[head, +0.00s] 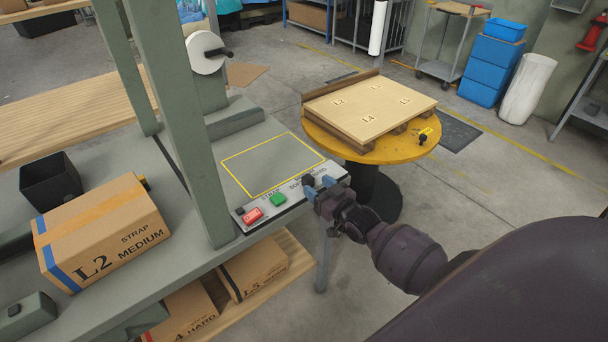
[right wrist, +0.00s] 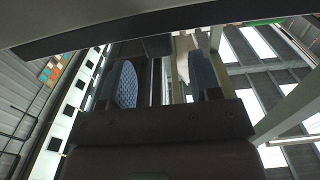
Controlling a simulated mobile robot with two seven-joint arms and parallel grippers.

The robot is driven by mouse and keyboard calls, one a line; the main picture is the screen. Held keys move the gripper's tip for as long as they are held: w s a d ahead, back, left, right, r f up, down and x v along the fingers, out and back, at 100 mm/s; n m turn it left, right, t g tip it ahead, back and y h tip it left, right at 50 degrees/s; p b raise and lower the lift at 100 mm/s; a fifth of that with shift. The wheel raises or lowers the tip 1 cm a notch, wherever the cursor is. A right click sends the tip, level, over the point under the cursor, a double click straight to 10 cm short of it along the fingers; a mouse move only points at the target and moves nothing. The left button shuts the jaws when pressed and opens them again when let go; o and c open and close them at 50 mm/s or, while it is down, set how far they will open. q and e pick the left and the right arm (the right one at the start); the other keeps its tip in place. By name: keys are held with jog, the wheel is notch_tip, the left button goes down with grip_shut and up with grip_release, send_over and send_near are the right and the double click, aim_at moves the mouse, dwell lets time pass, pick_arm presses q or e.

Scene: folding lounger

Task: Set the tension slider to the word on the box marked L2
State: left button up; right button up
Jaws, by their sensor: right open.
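The box marked L2 (head: 100,228) lies on the grey bench at the left of the head view, and its label reads "STRAP MEDIUM". The control panel (head: 262,203) runs along the bench's front edge, with small print partly covered by my gripper. My right gripper (head: 319,187) is open at the panel's right part, its blue-padded fingers close to the panel face. A small dark piece, perhaps the slider knob, shows just beyond the fingertips; its setting cannot be read. In the right wrist view both finger pads (right wrist: 167,83) stand apart below a dark edge. My left gripper is out of view.
A red button (head: 252,215) and a green button (head: 278,199) sit left of my gripper. A green-grey post (head: 190,120) rises from the bench. A round yellow table (head: 395,150) carries a wooden pallet board (head: 370,105). More boxes lie on the lower shelf.

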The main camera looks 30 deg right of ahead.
aim_at(305, 175)
jog(key=shift+w+a+b, duration=0.15)
jog(key=shift+w, duration=1.55)
jog(key=shift+w+a+b, duration=0.1)
jog(key=shift+w+b, duration=0.05)
jog(key=shift+w, duration=1.5)
jog(key=shift+d, duration=0.1)
grip_shut()
